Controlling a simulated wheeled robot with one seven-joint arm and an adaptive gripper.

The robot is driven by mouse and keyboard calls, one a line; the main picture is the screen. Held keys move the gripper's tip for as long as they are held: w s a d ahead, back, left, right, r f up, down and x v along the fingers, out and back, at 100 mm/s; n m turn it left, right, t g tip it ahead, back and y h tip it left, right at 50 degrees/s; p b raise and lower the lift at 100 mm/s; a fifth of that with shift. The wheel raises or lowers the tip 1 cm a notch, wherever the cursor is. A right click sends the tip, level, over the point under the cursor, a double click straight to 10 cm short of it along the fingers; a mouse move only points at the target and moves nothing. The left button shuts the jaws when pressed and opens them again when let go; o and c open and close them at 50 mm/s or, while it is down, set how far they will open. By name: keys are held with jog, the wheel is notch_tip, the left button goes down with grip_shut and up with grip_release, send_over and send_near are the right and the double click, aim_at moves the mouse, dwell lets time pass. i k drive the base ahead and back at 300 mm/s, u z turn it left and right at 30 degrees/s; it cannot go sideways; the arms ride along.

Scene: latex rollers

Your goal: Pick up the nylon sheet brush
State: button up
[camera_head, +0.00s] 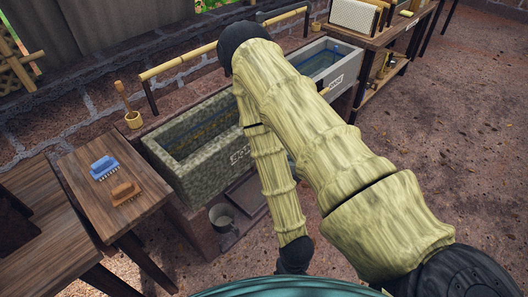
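Two small brushes lie on a wooden side table (84,184) at the left. One is a blue brush (103,167) with pale bristles showing along its lower edge. The other is an orange-brown brush (125,192), a little nearer and to the right, apart from the blue one. The blue one looks like the nylon sheet brush, but no label shows. My arm rises from the lower right, bends at the top middle and folds back down to a black joint near the bottom centre. My gripper's fingers do not show. Both brushes are well left of my arm.
A stone trough (186,163) stands right of the table, with a second trough (355,71) partly behind my arm. A grey pot (222,217) sits low beneath. A wooden bench (38,252) is at the lower left.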

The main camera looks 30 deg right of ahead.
aim_at(107, 164)
jog(key=z, duration=0.1)
jog(key=k, duration=0.3)
jog(key=u, duration=0.65)
jog(key=i, duration=1.35)
jog(key=z, duration=0.8)
jog(key=i, duration=0.3)
jog(key=z, duration=0.45)
jog(key=k, duration=1.15)
jog(key=u, duration=0.2)
jog(key=i, duration=0.75)
jog(key=u, duration=0.65)
